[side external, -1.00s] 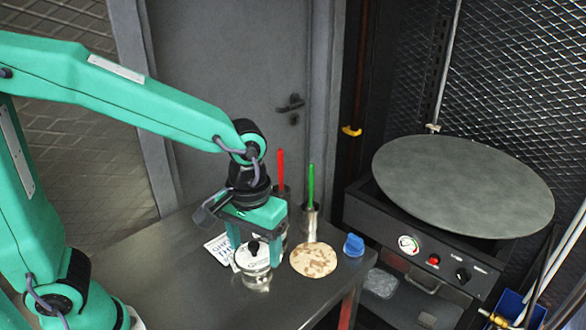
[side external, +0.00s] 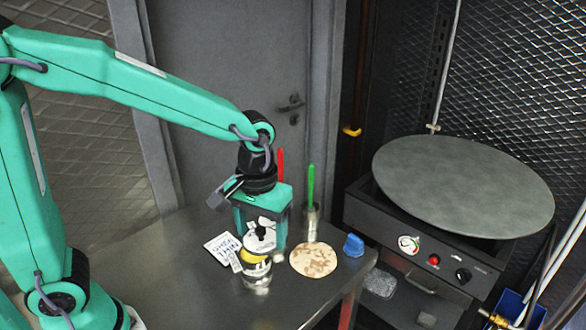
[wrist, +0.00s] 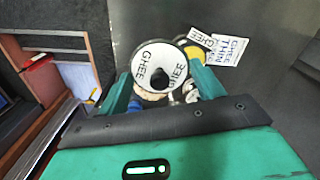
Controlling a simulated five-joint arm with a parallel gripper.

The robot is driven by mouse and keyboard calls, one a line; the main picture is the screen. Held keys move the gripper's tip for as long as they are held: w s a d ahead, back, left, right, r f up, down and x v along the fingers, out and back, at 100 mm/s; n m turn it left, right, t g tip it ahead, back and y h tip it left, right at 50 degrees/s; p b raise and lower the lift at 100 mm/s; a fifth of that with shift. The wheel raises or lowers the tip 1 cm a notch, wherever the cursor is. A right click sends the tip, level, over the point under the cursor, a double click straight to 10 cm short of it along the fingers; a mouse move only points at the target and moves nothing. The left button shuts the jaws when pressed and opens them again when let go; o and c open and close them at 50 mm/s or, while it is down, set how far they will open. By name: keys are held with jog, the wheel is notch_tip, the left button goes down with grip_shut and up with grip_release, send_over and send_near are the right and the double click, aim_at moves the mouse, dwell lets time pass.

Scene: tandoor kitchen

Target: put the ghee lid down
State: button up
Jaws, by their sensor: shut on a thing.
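The ghee lid (side external: 262,244) is a white disc lettered GHEE with a dark knob. My gripper (side external: 264,232) is shut on it and holds it raised above the ghee pot. In the wrist view the lid (wrist: 150,58) sits between the fingers of my gripper (wrist: 160,92). The small metal ghee pot (side external: 256,281) stands on the steel table, with yellow ghee (side external: 252,257) showing at its open top. In the wrist view the ghee (wrist: 195,55) shows just right of the lid, which partly covers the pot.
A card reading GHEE THIN (side external: 220,246) lies left of the pot. A flatbread (side external: 314,260) and a blue object (side external: 353,245) lie to the right. Red-handled (side external: 280,168) and green-handled (side external: 311,185) tools stand behind. The table's left part (side external: 160,265) is clear.

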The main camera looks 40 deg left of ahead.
jog(key=w+a+f+n, duration=0.1)
jog(key=w+a+f, duration=0.1)
jog(key=w+a, duration=0.35)
jog(key=w+a+f+n, duration=0.1)
jog(key=w+a+f, duration=0.15)
jog(key=a, duration=0.65)
jog(key=w+a+f+n, duration=0.1)
jog(key=w+a, duration=0.3)
jog(key=a, duration=0.4)
jog(key=shift+w+d+f, duration=0.1)
jog(key=shift+d+f, duration=0.05)
jog(key=shift+f, duration=1.45)
jog(key=shift+w+d+f, duration=0.1)
jog(key=shift+f, duration=1.45)
jog(key=shift+f, duration=0.1)
jog(key=shift+f, duration=1.75)
jog(key=shift+f, duration=0.15)
jog(key=o, duration=1)
jog(key=shift+c, duration=0.2)
